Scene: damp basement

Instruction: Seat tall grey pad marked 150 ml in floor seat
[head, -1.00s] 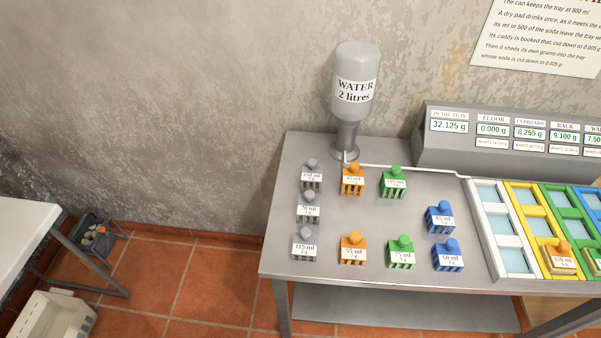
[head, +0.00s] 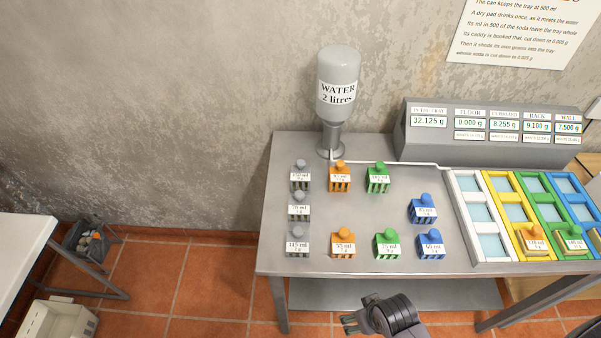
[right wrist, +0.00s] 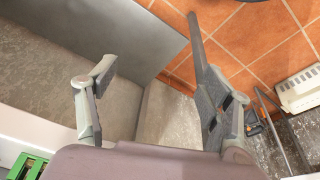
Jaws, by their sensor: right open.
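The tall grey pad (head: 300,178), its label seeming to read 150 ml, stands upright at the back of the left column of grey pads on the metal table. The white-framed row of seats (head: 460,213) is the leftmost of the coloured rows and holds no pad; I cannot read which row is the floor one. My right gripper (head: 350,325) is in front of the table's front edge, apart from all pads. In the right wrist view its fingers (right wrist: 155,85) are spread with nothing between them. My left gripper is out of view.
Grey pads marked 70 ml (head: 299,212) and 115 ml (head: 297,243) stand in front. Orange (head: 340,178), green (head: 378,180) and blue pads (head: 431,245) stand to the right. A water bottle (head: 338,85) stands behind. A display box (head: 480,150) reads floor 0.000 g.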

